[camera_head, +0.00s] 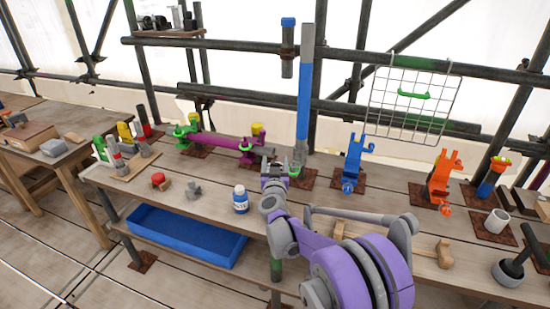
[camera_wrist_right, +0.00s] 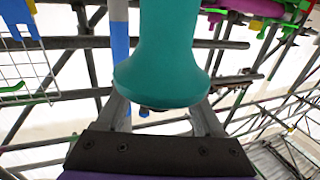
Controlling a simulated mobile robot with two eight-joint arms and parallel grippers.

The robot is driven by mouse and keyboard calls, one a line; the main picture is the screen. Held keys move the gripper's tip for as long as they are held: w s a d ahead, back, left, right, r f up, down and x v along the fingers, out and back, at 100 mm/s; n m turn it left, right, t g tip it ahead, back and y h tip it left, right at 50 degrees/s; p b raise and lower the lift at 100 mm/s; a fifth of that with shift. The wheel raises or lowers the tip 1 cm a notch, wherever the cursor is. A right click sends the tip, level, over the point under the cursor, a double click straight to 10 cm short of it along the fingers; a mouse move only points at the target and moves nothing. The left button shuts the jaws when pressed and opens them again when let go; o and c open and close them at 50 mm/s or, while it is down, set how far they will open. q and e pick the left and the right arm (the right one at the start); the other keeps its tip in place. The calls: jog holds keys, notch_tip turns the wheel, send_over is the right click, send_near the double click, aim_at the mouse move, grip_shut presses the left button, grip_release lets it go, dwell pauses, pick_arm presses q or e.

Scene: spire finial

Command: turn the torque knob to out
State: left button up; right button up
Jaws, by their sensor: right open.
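My right gripper (camera_head: 272,165) reaches over the workbench beside the foot of a tall blue and grey pole (camera_head: 304,95). In the right wrist view my right gripper (camera_wrist_right: 160,108) is open, one finger on each side of a teal body (camera_wrist_right: 165,60) with a flared, rounded end. That body fills the middle of the view, very close to the camera. I cannot tell whether the fingers touch it. I cannot make out a knob marking or an "out" label, nor whether this body is the torque knob. In the head view the arm hides most of this spot. My left gripper is not in view.
A purple bar with green clamps (camera_head: 215,143) lies left of the pole. A blue clamp (camera_head: 352,165) and an orange clamp (camera_head: 442,180) stand to the right. A blue tray (camera_head: 185,238) sits below.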

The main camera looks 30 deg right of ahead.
jog(key=shift+w+d, duration=0.35)
jog(key=shift+w, duration=0.1)
